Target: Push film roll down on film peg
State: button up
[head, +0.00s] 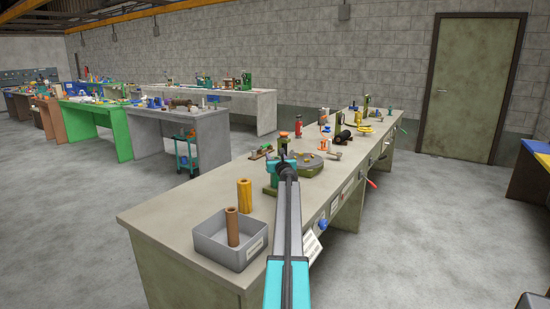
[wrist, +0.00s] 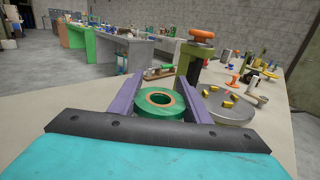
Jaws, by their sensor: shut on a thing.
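The film roll (wrist: 158,113) is a green ring with an orange-brown core, in the wrist view. My gripper (wrist: 160,82) is shut on it, with one purple finger on each side. The roll looks roughly level. Its centre hole is small and grey inside, and I cannot tell whether a peg stands in it. I cannot make out the film peg. In the head view my arm runs over the bench to my gripper (head: 286,168), and the roll is not clear there.
A green stand with an orange knob (wrist: 201,35) rises close behind the right finger. A round grey plate (wrist: 228,108) with small yellow pieces lies to its right. A grey bin (head: 212,248) holding a brown cylinder and a yellow cylinder (head: 244,195) stand on the near bench.

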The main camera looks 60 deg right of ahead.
jog(key=shift+f, duration=0.15)
jog(key=o, duration=1.6)
jog(key=shift+o, duration=0.2)
jog(key=b+v, duration=0.1)
jog(key=v, duration=1.3)
